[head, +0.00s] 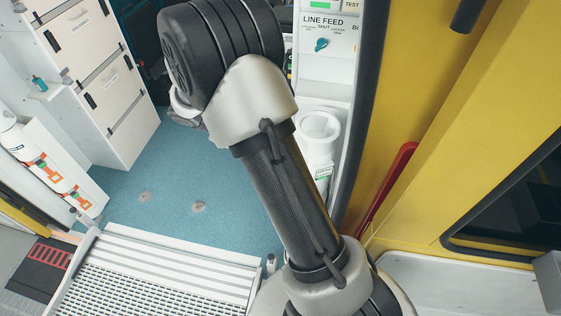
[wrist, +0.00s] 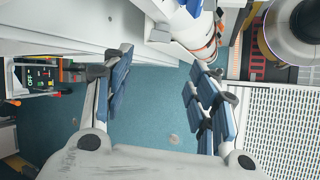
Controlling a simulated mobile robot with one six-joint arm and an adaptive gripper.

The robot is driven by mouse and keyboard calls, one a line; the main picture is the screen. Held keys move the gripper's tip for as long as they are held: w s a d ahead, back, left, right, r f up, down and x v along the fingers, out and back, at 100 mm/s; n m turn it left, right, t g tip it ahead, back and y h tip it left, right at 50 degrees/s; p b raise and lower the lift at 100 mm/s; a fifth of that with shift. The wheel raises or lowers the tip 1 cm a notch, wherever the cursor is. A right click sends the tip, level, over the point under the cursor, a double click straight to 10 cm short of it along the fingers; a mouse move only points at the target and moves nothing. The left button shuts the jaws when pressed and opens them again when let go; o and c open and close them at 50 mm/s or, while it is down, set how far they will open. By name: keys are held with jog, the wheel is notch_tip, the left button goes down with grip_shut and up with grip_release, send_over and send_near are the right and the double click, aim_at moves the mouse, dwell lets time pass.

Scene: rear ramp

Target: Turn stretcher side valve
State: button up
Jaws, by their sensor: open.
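My gripper (wrist: 163,85) is open and empty in the wrist view, its blue-padded fingers wide apart over blue floor. The head view does not show its fingers; my arm blocks the middle. A teal knob (head: 321,44) sits on the white LINE FEED panel (head: 340,72) at upper right of the head view, with a SHUT label above it. A smaller teal fitting (head: 39,84) sits on a ledge by the white cabinets at left. I cannot tell which is the stretcher side valve. No valve shows clearly between or near the fingers in the wrist view.
White drawer cabinets (head: 108,100) stand at left, with white and orange cylinders (head: 42,155) below. A perforated ramp (head: 150,275) lies in front, and the blue floor (head: 185,170) beyond is clear. A yellow wall (head: 450,120) with a red bar (head: 388,188) bounds the right.

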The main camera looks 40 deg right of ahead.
jog(key=b+x, duration=0.3)
jog(key=x, duration=1)
jog(key=shift+f, duration=0.2)
jog(key=shift+d, duration=0.1)
jog(key=shift+c, duration=0.2)
jog(key=c, duration=1)
jog(key=shift+b, duration=0.3)
